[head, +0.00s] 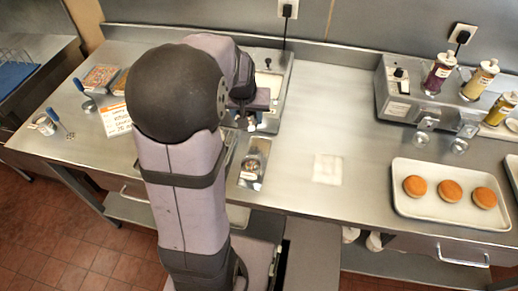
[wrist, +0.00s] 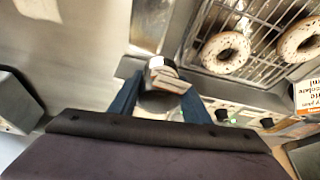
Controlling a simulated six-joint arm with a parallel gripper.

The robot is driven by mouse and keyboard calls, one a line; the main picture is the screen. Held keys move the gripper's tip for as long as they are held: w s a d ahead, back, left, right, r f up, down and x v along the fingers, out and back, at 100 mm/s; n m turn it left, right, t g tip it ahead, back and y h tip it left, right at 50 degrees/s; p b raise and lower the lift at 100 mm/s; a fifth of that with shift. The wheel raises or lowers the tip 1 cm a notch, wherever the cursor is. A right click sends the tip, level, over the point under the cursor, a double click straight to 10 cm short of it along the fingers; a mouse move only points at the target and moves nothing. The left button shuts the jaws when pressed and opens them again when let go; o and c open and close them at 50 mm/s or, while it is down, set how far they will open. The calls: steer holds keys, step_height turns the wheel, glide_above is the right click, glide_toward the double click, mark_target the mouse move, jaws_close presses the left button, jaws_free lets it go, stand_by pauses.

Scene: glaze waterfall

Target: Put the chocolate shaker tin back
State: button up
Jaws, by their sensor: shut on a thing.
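My gripper (wrist: 162,100) shows in the wrist view, its two blue fingers shut on a small dark tin with a pale label (wrist: 170,80), which looks like the chocolate shaker tin. The tin's lower part is partly hidden by the gripper. In the head view my gripper (head: 251,122) is over the back of the counter, left of centre, and my arm hides much of it. I cannot tell whether the tin touches anything below.
Sprinkled doughnuts (wrist: 225,52) lie on a wire rack in the wrist view, beside the tin. A narrow metal tray (head: 246,183) sits in front of my gripper. A white square (head: 328,169) lies on clear counter. A tray (head: 424,209) of several buns and several bottles (head: 438,73) stand right.

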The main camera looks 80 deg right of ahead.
steer(key=shift+s+a+r+m+g, duration=0.2)
steer(key=shift+s+m, duration=0.25)
steer(key=shift+s, duration=0.15)
steer(key=shift+s+a+r+m+g, duration=0.1)
steer(key=shift+s+r+m+g, duration=0.1)
steer(key=shift+s+m, duration=0.3)
steer(key=shift+s+a+r+m+g, duration=0.2)
steer(key=shift+s+m, duration=0.15)
steer(key=shift+s, duration=0.3)
steer(key=shift+d, duration=0.1)
steer(key=shift+f+p, duration=0.5)
steer(key=shift+f, duration=4.5)
steer(key=shift+f+b, duration=0.15)
steer(key=shift+b, duration=0.15)
steer(key=o, duration=1.1)
